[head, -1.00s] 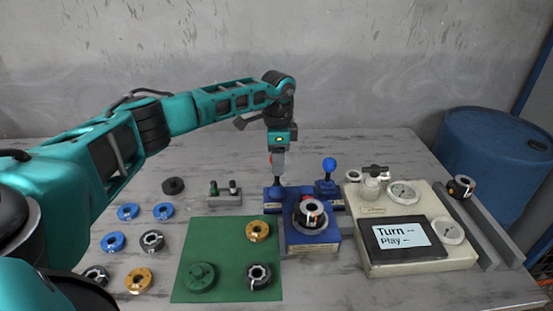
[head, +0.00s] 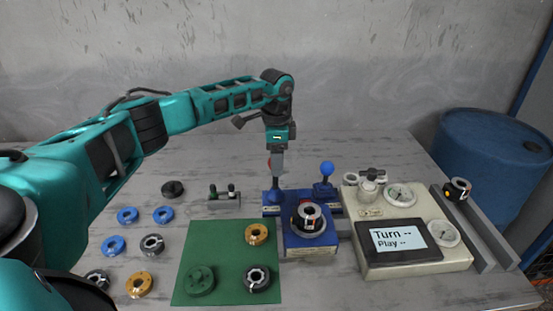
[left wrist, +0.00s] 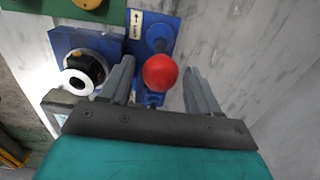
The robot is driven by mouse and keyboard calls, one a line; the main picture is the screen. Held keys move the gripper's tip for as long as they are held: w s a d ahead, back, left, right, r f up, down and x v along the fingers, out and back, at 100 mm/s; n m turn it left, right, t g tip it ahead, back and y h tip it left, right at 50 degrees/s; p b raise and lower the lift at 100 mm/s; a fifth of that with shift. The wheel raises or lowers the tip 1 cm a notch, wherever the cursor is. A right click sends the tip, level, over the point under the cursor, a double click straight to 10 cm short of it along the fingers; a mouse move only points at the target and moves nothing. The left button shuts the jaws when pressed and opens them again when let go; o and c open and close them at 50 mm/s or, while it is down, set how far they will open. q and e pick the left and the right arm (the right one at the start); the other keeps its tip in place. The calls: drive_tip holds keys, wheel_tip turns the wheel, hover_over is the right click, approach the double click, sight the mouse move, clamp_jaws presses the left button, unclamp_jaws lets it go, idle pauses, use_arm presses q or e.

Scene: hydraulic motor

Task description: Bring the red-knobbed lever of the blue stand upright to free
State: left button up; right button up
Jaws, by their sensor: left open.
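The blue stand (head: 310,242) is in the middle of the table, with a dark round part with a light ring (head: 308,216) on it. Its red-knobbed lever shows best in the left wrist view, where the red knob (left wrist: 160,72) lies between the two fingers. In the head view the red knob (head: 270,163) is mostly hidden behind my left gripper (head: 277,170). My left gripper is open, pointing down around the knob, with a gap on each side in the wrist view. I cannot tell the lever's exact tilt. My right gripper is not in view.
A blue-knobbed lever (head: 326,169) stands just right of my left gripper. A cream gauge box with a display (head: 405,238) is further right. A green mat (head: 225,238) with several parts lies left of the stand. Loose rings lie further left. The table behind is clear.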

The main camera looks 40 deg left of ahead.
use_arm(q)
drive_tip(key=shift+r+p, duration=0.5)
drive_tip(key=shift+r, duration=1.7)
